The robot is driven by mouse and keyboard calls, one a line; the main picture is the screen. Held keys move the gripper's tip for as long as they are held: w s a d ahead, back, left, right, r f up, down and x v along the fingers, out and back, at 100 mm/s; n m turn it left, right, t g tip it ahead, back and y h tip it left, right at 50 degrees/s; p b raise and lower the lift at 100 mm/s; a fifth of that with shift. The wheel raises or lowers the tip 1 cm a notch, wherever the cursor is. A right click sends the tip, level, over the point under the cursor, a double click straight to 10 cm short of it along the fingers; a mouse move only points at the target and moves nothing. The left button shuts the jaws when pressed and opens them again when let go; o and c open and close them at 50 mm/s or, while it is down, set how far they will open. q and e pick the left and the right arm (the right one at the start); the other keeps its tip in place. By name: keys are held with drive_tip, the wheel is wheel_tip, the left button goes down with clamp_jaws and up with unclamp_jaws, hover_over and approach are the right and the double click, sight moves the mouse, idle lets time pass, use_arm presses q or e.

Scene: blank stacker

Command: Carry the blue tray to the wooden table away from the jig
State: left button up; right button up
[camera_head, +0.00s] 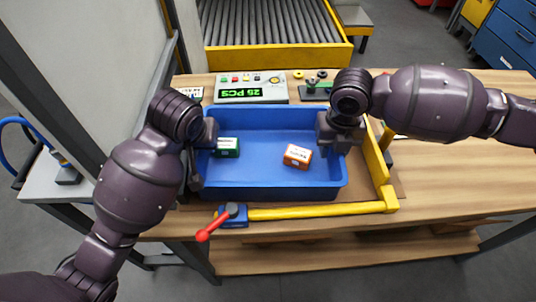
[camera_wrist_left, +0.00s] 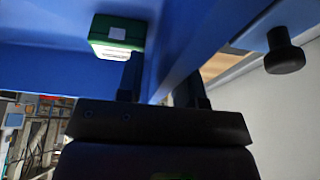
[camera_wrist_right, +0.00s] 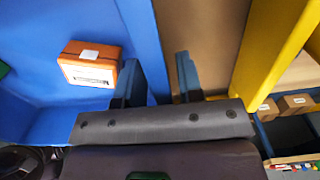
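The blue tray (camera_head: 262,180) sits level inside the jig, whose yellow bars (camera_head: 310,211) run along its front and right sides. A green box (camera_head: 227,147) and an orange box (camera_head: 297,156) lie in the tray. My left gripper (camera_head: 200,160) is at the tray's left wall; in the left wrist view its fingers (camera_wrist_left: 160,85) stand on either side of the wall. My right gripper (camera_head: 335,135) is at the right wall; in the right wrist view its fingers (camera_wrist_right: 158,80) are apart, with the wall near the inner finger and a gap to the outer one.
The wooden table (camera_head: 455,170) has free room to the right of the jig. A counter panel (camera_head: 250,88) stands behind the tray. A red-handled clamp (camera_head: 217,222) is at the front left. A roller conveyor (camera_head: 270,22) lies beyond, and a pale panel rises on the left.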

use_arm(q)
drive_tip(key=shift+c, duration=0.5)
use_arm(e)
drive_tip(key=shift+c, duration=0.5)
use_arm(q)
clamp_jaws()
use_arm(e)
clamp_jaws()
use_arm(q)
drive_tip(key=shift+r, duration=0.1)
use_arm(e)
drive_tip(key=shift+r, duration=0.1)
